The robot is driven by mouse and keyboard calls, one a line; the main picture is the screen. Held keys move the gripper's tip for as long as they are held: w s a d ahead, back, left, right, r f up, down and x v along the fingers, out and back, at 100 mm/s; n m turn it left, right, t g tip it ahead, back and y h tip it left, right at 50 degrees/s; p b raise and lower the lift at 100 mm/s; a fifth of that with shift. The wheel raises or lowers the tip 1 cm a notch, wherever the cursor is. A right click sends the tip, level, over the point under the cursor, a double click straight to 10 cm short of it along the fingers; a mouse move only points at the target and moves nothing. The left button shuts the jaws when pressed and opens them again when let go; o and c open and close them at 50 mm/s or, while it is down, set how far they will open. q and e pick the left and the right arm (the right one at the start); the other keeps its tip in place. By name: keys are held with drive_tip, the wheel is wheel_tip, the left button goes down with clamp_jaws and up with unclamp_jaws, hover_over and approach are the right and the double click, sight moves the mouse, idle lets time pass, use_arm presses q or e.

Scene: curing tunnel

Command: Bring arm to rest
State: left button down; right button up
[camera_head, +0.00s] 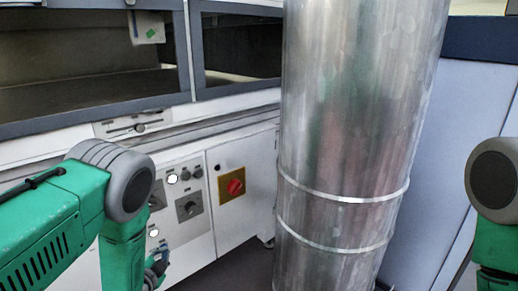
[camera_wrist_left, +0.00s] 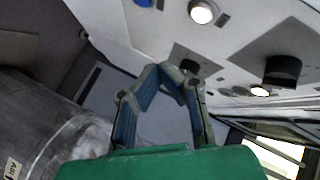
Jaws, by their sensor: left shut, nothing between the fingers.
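My left arm, green with grey joints, comes in from the left in the head view and bends down at its elbow. My left gripper (camera_head: 157,268) shows only in part, low beside the forearm in front of the white control panel. In the left wrist view the left gripper (camera_wrist_left: 163,72) has its blue-padded fingers bent together at the tips. It is shut and holds nothing. Part of my right arm shows at the right edge of the head view, hanging down. My right gripper is out of view.
A large shiny metal duct (camera_head: 350,120) stands upright between my arms; it also shows in the left wrist view (camera_wrist_left: 38,125). Behind is a white machine with a control panel, a red rotary switch (camera_head: 235,187) and dark windows (camera_head: 90,75). A pale panel (camera_head: 455,150) stands right.

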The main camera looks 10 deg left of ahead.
use_arm(q)
drive_tip(key=s+d+r+n+g+p, duration=0.1)
drive_tip(key=s+d+n+g+p, duration=0.1)
drive_tip(key=s, duration=1)
drive_tip(key=s+d+r+n+g+h+p, duration=0.1)
drive_tip(key=s+d+n+g+p, duration=0.2)
drive_tip(key=s+g, duration=0.4)
drive_tip(key=s+d+r+n+g+p, duration=0.1)
drive_tip(key=s+n+g+p, duration=0.3)
drive_tip(key=s, duration=1.4)
drive_tip(key=shift+d+g+h, duration=0.3)
drive_tip(key=shift+d+g, duration=0.3)
drive_tip(key=shift+d, duration=0.2)
drive_tip(key=shift+s, duration=0.2)
drive_tip(key=shift+w, duration=0.1)
